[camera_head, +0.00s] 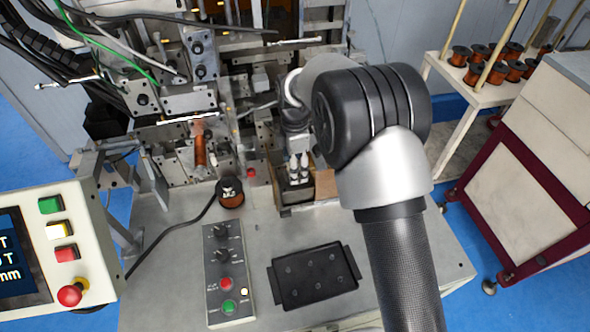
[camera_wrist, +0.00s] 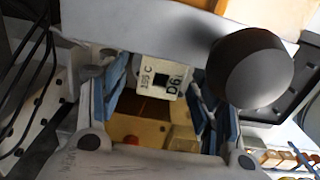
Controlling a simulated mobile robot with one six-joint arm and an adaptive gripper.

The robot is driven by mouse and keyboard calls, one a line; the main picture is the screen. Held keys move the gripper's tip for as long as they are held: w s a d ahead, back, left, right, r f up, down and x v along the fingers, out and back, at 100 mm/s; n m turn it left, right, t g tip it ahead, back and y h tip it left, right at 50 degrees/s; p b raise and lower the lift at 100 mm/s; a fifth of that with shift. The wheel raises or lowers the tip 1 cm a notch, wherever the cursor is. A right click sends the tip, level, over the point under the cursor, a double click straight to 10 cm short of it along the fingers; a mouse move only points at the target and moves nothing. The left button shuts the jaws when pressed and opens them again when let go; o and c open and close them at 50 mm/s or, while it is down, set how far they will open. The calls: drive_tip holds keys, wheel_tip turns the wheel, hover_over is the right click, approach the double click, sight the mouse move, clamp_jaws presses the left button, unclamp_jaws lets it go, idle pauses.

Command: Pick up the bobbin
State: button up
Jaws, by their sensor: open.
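A pale cream block (camera_wrist: 160,78) with a dark square hole and the printed marks "105 C" and "D6" shows in the wrist view; it looks like the bobbin. My gripper (camera_wrist: 160,98) is open, with one blue-padded finger on each side of the block. I cannot tell whether either pad touches it. A brown container floor with yellowish blocks shows beyond the fingers. In the head view my arm covers much of this spot, and the block cannot be made out clearly there.
An open bin (camera_head: 325,187) stands below my wrist. A copper wire spool (camera_head: 230,192) stands on the bench to its left. A switch box (camera_head: 228,272) and a black tray (camera_head: 313,275) lie in front. The winding machine (camera_head: 175,95) rises behind. Several spools fill a rack at right.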

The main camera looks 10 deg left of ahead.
drive_tip(key=shift+r, duration=0.1)
drive_tip(key=c, duration=0.9)
drive_tip(key=shift+c, duration=0.2)
drive_tip(key=shift+r, duration=0.1)
wheel_tip(320, 180, up, 20)
drive_tip(key=p, duration=0.3)
drive_tip(key=shift+f, duration=0.2)
